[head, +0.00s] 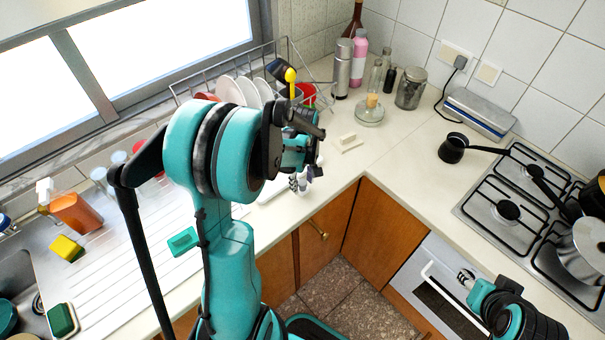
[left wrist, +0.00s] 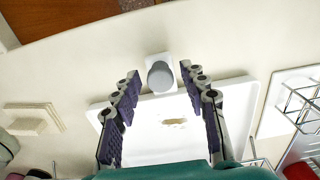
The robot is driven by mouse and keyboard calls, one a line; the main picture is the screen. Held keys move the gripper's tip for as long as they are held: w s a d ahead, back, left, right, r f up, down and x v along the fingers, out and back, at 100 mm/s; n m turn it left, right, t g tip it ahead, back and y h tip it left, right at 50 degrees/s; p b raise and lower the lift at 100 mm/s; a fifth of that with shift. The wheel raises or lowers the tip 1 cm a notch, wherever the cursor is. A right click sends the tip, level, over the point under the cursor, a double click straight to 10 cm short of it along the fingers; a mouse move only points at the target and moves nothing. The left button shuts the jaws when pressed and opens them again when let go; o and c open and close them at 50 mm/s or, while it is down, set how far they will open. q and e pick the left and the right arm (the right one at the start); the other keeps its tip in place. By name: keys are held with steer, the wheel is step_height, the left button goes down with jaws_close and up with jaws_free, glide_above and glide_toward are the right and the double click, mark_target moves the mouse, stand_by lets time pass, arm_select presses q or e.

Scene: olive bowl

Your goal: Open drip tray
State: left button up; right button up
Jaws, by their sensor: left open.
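In the left wrist view a flat white tray (left wrist: 240,97) lies on the cream counter, with a small brown patch on its surface. A round grey knob (left wrist: 160,76) on a white mount stands at the tray's edge. My left gripper (left wrist: 160,82) is open, its purple-padded fingers either side of the knob with gaps to both. In the head view my left gripper (head: 300,165) is over the counter by the dish rack, and my arm hides most of the tray (head: 272,190). My right gripper (head: 468,280) is in front of the oven, small and partly hidden.
A wire dish rack (head: 285,50) with plates stands behind my left arm. A pale wedge-shaped block (head: 348,142), a corked glass jar (head: 370,110) and bottles are nearby. The gas hob (head: 508,208) is at the right. The counter corner in front of the bottles is mostly clear.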

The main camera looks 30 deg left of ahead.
arm_select(q)
step_height(320, 180, up, 12)
steer(key=shift+f, duration=0.25)
stand_by(0.5)
steer(key=s+d+f+m+t+b, duration=0.2)
steer(key=s+d+m+t+b, duration=0.3)
steer(key=s+d+m, duration=0.6)
steer(key=d+m+t, duration=0.2)
steer(key=m, duration=0.1)
steer(key=shift+d+f+m, duration=0.3)
steer(key=shift+f+m, duration=0.1)
